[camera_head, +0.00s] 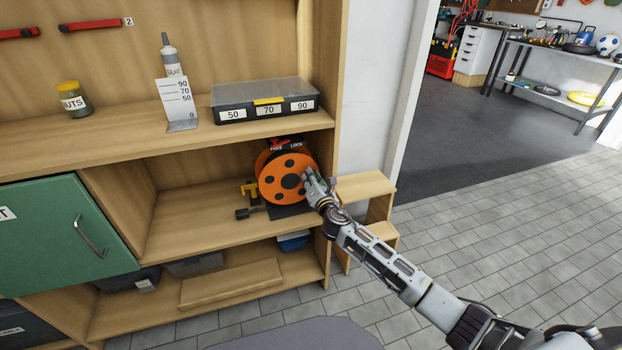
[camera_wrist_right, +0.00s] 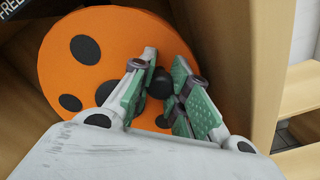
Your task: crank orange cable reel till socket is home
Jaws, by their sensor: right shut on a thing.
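The orange cable reel (camera_head: 284,192) with dark round spots stands on the middle shelf at its right end. A sign on top of it reads FREE and LOCK, with a red part beside the words (camera_head: 287,144). My right gripper (camera_head: 312,183) is at the reel's right side. In the right wrist view its green-padded fingers (camera_wrist_right: 160,88) are closed around a dark knob (camera_wrist_right: 160,84) on the orange disc (camera_wrist_right: 65,60). A small dark block (camera_head: 242,214), perhaps the socket, lies left of the reel near a yellow clamp-like part (camera_head: 250,190). My left gripper is not in view.
The shelf above (camera_head: 130,138) carries a lidded case (camera_head: 262,100), a numbered card (camera_head: 178,100), a tube and a NUTS jar (camera_head: 73,99). The cabinet's side wall (camera_head: 329,160) is close to the reel's right. A wooden step (camera_head: 365,187) stands outside it.

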